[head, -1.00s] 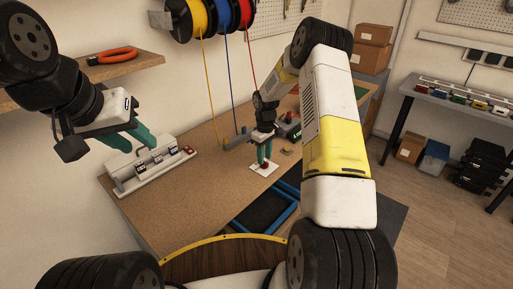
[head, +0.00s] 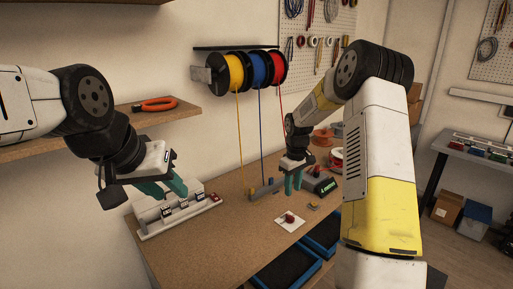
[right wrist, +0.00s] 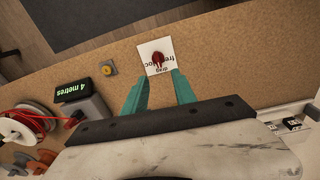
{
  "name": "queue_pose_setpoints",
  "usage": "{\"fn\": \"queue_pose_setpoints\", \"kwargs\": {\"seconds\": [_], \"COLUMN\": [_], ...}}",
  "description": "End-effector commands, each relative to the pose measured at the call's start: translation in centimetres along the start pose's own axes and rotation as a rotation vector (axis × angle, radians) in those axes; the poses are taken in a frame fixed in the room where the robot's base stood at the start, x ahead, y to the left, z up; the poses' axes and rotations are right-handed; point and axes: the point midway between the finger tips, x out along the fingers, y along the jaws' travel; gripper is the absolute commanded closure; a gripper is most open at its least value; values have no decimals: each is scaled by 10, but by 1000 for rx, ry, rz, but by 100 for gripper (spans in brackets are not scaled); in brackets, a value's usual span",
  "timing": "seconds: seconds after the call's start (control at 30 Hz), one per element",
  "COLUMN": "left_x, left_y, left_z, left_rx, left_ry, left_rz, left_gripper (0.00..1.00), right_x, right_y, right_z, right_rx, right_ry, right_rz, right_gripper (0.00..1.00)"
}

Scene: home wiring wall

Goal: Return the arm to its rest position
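My right gripper (head: 293,184) is open and empty above the workbench. In the right wrist view its two teal fingers (right wrist: 160,88) are apart, with nothing between them. A red coiled piece (right wrist: 160,62) lies on a white printed card (right wrist: 144,47) just beyond the fingertips. The card also shows in the head view (head: 283,225), below and apart from the right gripper. My left gripper (head: 166,191) has its teal fingers apart and hangs at the white terminal rail (head: 152,234). Whether its fingertips touch the rail is hidden.
Yellow, blue and red wire spools (head: 234,72) hang on the wall, their wires running down to the workbench (head: 235,245). A box reading "4 metres" (head: 318,183) stands right of the right gripper. A shelf (head: 150,122) holds orange-handled pliers (head: 155,104).

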Motion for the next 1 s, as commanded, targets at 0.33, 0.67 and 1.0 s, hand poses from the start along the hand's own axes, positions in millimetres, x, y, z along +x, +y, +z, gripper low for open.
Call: {"fn": "queue_pose_setpoints", "kwargs": {"seconds": [0.33, 0.67, 1.0], "left_x": [0, 0, 0], "left_y": [0, 0, 0], "left_z": [0, 0, 0], "left_rx": [0, 0, 0], "left_ry": [0, 0, 0], "left_rz": [0, 0, 0], "left_gripper": [64, 64, 64], "right_x": [-161, -237, -245], "right_y": [-62, -143, -202], "right_z": [68, 160, 224], "right_rx": [195, 394, 530], "right_ry": [170, 366, 516], "right_rz": [68, 50, -21], "right_gripper": [67, 67, 67]}}
